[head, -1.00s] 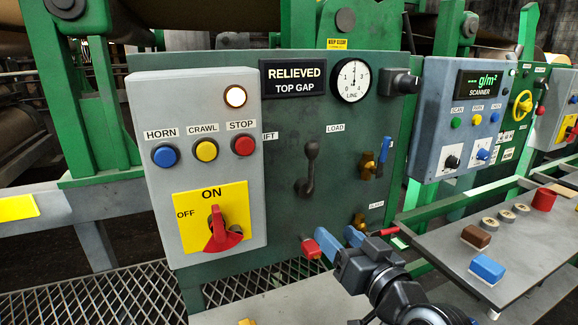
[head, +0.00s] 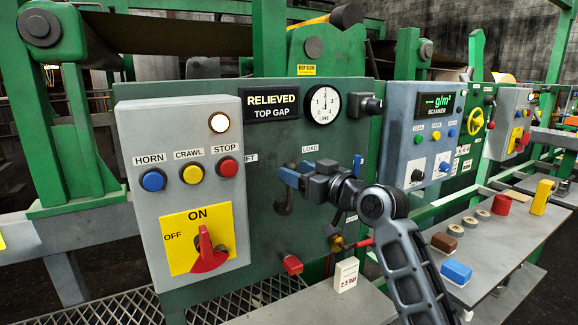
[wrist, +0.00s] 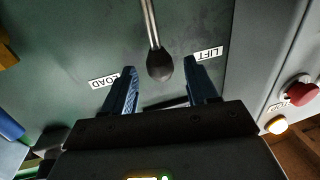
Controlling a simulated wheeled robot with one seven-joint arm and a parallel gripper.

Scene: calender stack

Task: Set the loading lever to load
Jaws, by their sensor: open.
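The loading lever is a dark lever on the dark green panel (head: 262,275). Its lower part (head: 284,206) shows just below my gripper (head: 284,177) in the head view; its upper end is hidden there. In the wrist view the lever's black knob (wrist: 160,66) on a metal shaft lies between the two blue fingers of my gripper (wrist: 161,72). My gripper is open, with a gap on each side of the knob. The LOAD label (head: 310,149) is above and right of the lever; it also shows in the wrist view (wrist: 104,81). The LIFT label (wrist: 208,53) is on the opposite side.
A grey switch box (head: 240,240) with horn, crawl and stop buttons and a red rotary switch stands out left of the lever. Valves (head: 337,243) and a red handle (head: 292,264) are below. A white card (head: 346,275) stands on the shelf.

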